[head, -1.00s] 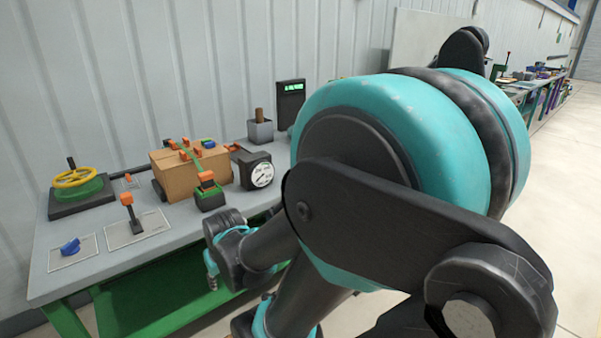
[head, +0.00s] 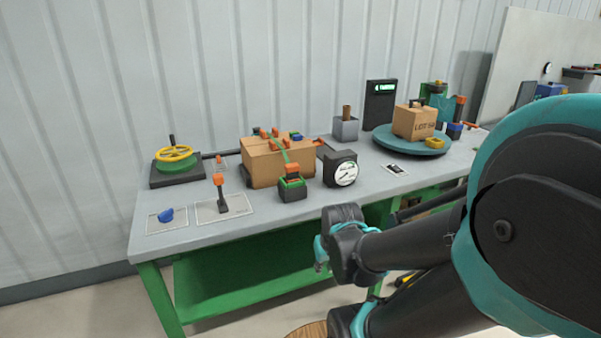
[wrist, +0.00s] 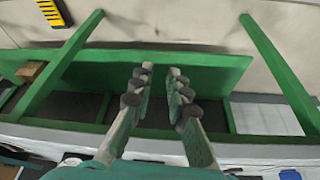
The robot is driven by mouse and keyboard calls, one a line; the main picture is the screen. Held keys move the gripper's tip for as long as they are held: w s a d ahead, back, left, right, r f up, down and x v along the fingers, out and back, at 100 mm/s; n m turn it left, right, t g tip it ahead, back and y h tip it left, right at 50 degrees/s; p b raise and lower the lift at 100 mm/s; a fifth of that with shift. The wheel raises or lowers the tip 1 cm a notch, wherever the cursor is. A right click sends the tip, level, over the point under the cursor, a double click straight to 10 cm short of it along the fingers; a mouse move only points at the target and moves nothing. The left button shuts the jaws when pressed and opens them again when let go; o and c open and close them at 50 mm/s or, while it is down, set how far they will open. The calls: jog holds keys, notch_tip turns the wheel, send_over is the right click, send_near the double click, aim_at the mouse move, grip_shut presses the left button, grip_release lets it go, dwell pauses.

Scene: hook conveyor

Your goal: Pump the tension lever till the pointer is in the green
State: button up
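A strap tensioner (head: 292,189) with a green body and an orange-topped lever (head: 292,171) sits at the front of a strapped cardboard box (head: 262,165) on the bench. A dark gauge box with a white round dial (head: 346,173) stands right of it; its dark pointer is visible, but the dial is too small to tell its zone. Another orange-topped lever (head: 219,181) stands upright on a pale plate to the left. My gripper (head: 321,254) is in front of the bench edge, below its top, touching neither lever. In the wrist view my gripper (wrist: 160,72) has its fingers apart and nothing between them.
The bench top (head: 190,238) also holds a yellow handwheel (head: 174,154), a blue knob (head: 166,215), a grey bin (head: 346,129), a dark display unit (head: 380,104) and a turntable (head: 384,138) with a box. A green shelf (head: 240,285) lies under the bench.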

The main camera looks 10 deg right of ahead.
grip_shut()
jog(key=w+a+r+m, duration=0.7)
jog(key=w+a+r, duration=0.2)
jog(key=a+r, duration=0.4)
jog(key=w+a+r+m+y, duration=0.1)
jog(key=w+a+r+m, duration=0.7)
jog(key=a+r, duration=0.5)
jog(key=shift+w+a+r+m, duration=0.15)
jog(key=shift+w+r+m, duration=0.15)
jog(key=shift+w, duration=0.1)
jog(key=shift+f, duration=0.1)
send_near(220, 190)
jog(key=shift+w+a+f, duration=0.15)
jog(key=shift+f, duration=1.3)
